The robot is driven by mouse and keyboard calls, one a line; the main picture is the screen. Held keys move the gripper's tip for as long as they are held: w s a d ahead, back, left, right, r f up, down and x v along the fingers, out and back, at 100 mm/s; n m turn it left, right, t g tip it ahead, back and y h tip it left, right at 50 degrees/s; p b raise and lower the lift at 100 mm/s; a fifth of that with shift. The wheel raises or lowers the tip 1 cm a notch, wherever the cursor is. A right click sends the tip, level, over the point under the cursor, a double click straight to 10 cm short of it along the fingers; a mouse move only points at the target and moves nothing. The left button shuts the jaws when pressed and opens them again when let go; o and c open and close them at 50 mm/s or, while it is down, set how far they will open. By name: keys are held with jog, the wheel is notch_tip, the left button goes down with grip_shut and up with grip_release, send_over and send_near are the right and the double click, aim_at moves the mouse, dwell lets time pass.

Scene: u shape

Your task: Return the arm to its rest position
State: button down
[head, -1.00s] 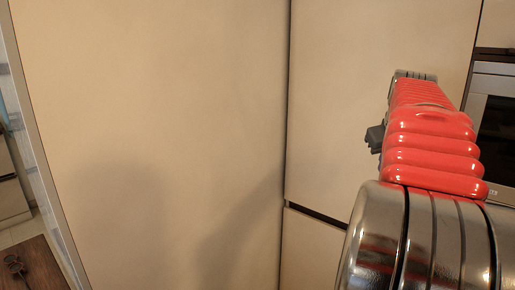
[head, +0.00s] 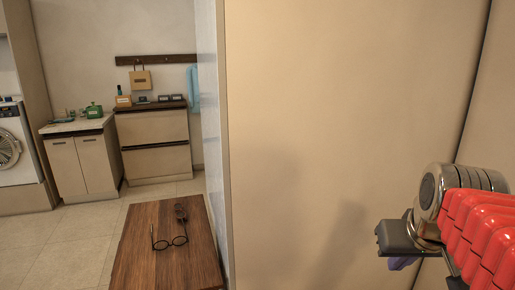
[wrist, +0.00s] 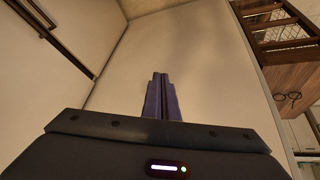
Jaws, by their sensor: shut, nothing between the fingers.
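My arm, with red ribbed links and a metal joint, reaches in from the right edge of the head view. My gripper (wrist: 161,97) shows in the wrist view as two dark purple fingers side by side, shut with nothing between them. In the head view, a dark wrist part and a bit of purple of my gripper (head: 402,262) show at the lower right, in front of a plain beige panel (head: 340,130). The fingertips are not clear there.
The beige panel fills the middle and right, close to my arm. Left of its edge, a wooden table (head: 150,265) bears glasses (head: 170,242). Behind are a drawer cabinet (head: 155,145), a small cabinet (head: 85,160) and a washing machine (head: 18,145). Tiled floor (head: 60,240) lies open at left.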

jog(key=s+a+f+n+y, duration=0.1)
jog(key=s+a+f, duration=0.3)
jog(key=a, duration=0.3)
jog(key=s+a+f+n+y, duration=0.1)
jog(key=s+a+f, duration=0.3)
jog(key=a+f, duration=0.1)
jog(key=shift+a+f, duration=0.15)
jog(key=shift+a, duration=0.7)
jog(key=shift+a, duration=0.1)
